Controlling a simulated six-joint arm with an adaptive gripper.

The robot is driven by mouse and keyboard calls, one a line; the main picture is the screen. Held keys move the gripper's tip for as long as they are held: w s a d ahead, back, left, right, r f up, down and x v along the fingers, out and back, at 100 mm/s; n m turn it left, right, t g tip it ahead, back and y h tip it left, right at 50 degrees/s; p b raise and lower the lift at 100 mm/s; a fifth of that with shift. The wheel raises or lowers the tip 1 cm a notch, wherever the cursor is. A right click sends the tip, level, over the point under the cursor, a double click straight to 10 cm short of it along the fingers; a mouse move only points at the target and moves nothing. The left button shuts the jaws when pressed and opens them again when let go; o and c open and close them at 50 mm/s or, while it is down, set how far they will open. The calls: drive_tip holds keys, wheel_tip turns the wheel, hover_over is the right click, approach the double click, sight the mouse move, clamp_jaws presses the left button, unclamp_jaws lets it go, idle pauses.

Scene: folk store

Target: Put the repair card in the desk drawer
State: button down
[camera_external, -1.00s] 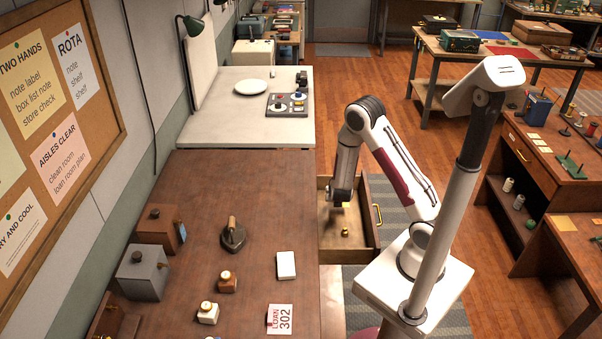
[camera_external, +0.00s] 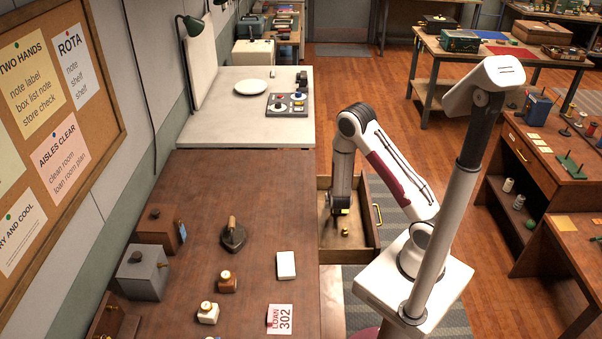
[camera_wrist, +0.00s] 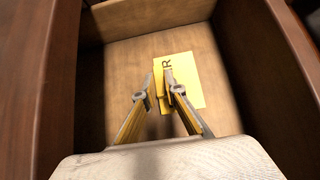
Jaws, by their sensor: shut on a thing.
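The repair card (camera_wrist: 187,82) is yellow with a dark letter R showing. In the wrist view it is at my gripper's fingertips, over the drawer's wooden floor. My gripper (camera_wrist: 160,78) is shut on it, down inside the open desk drawer (camera_wrist: 115,65). In the external view the drawer (camera_external: 352,254) is pulled out from the right side of the brown desk, and my gripper (camera_external: 341,211) is within its walls with a bit of yellow at its tips. I cannot tell whether the card touches the drawer floor.
A small brass-coloured thing (camera_external: 345,232) shows in the drawer near my gripper. The drawer has a brass handle (camera_external: 377,214).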

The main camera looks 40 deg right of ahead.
drive_tip(key=shift+f, duration=1)
drive_tip(key=shift+f, duration=0.1)
drive_tip(key=c, duration=2.1)
unclamp_jaws()
drive_tip(key=shift+s+a+r, duration=0.25)
drive_tip(key=shift+a+r, duration=0.05)
drive_tip(key=shift+r, duration=0.2)
drive_tip(key=v, duration=1.1)
